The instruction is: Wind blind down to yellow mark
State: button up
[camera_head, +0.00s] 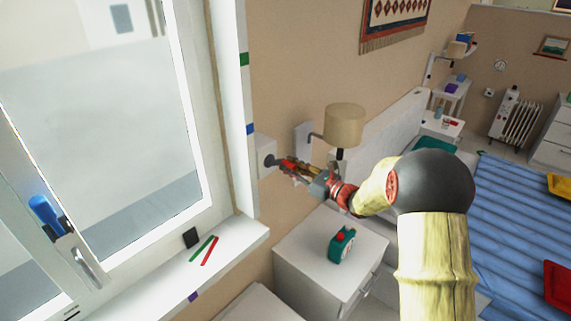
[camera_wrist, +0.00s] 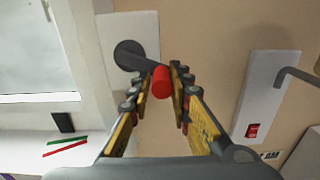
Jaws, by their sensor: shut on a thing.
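The winder is a white plate (camera_wrist: 120,25) on the wall right of the window, with a dark round hub (camera_wrist: 128,55) and a short crank arm. Its red handle (camera_wrist: 162,84) points toward the wrist camera. My gripper (camera_wrist: 166,72) is shut on this handle, with one yellow-and-dark finger on each side. In the head view my gripper (camera_head: 291,168) reaches the winder plate (camera_head: 266,148) from the right. Green (camera_head: 244,59), blue (camera_head: 250,129) and purple (camera_head: 193,296) marks show around the window frame and sill. I see no yellow mark and cannot make out the blind.
A wall lamp (camera_head: 344,126) hangs close to the right of my gripper. A white nightstand (camera_head: 312,265) with a teal clock (camera_head: 341,245) stands below. Green and red sticks (camera_head: 209,251) and a black block (camera_head: 191,237) lie on the sill. A bed (camera_head: 519,205) is at right.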

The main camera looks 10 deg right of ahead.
jog(key=shift+a, duration=0.15)
jog(key=shift+c, duration=0.3)
jog(key=shift+o, duration=1.2)
jog(key=shift+s+a+f+b, duration=0.45)
jog(key=shift+f+b, duration=0.1)
jog(key=shift+f, duration=0.1)
jog(key=shift+a+f, duration=0.1)
jog(key=shift+c, duration=1.1)
